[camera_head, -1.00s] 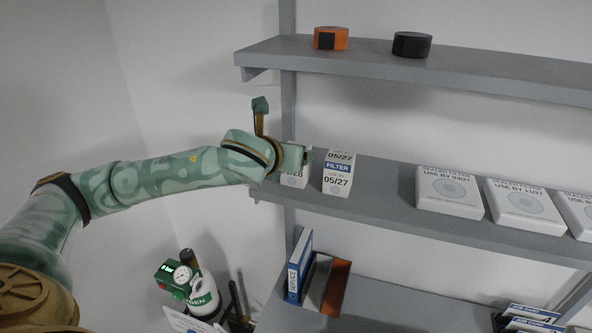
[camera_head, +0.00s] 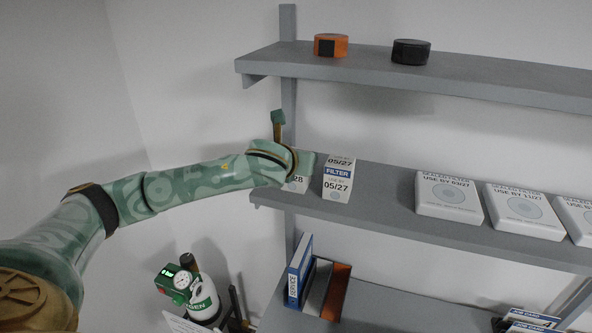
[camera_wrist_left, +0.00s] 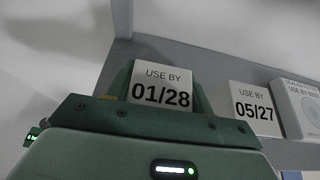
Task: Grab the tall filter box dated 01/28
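The tall filter box dated 01/28 (camera_wrist_left: 162,88) shows its white "USE BY 01/28" face in the left wrist view, between the green fingers of my left gripper (camera_wrist_left: 160,96). The fingers lie close on both sides of it; I cannot tell whether they press on it. In the head view my left gripper (camera_head: 303,168) covers most of the box, and only a lower part of its label ending in 28 (camera_head: 297,184) shows. The box is at the left end of the middle shelf. My right gripper is not in view.
A similar tall box dated 05/27 (camera_head: 338,181) stands just right of the gripper. Flat filter boxes (camera_head: 449,197) lie farther right on the middle shelf (camera_head: 385,205). The upper shelf (camera_head: 370,70) holds an orange roll (camera_head: 331,45) and a black roll (camera_head: 411,52).

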